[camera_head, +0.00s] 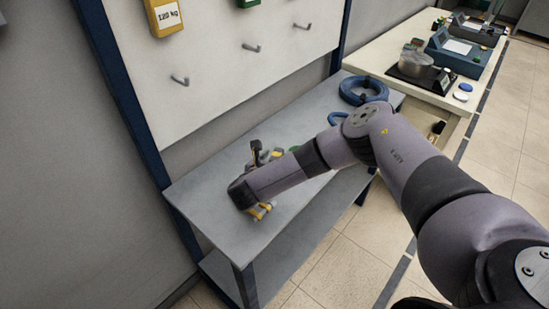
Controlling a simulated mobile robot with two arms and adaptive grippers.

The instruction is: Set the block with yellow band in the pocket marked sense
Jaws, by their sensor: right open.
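My right arm reaches in from the right over the grey bench (222,219). Its dark wrist end hides most of my right gripper (262,178), which is low over the bench top and open. Small grey and yellow parts show on both sides of the wrist. I cannot tell which belong to the gripper and which to a block. A block with a yellow band and a pocket marked sense cannot be made out. A bit of something green (295,148) shows behind the forearm. My left gripper is not in view.
A blue coil (351,97) lies at the bench's far right end. Hooks (251,47) stick out of the white back panel, with a yellow labelled piece (166,15) above. A side table (378,59) holds blue devices. The bench's left end is clear.

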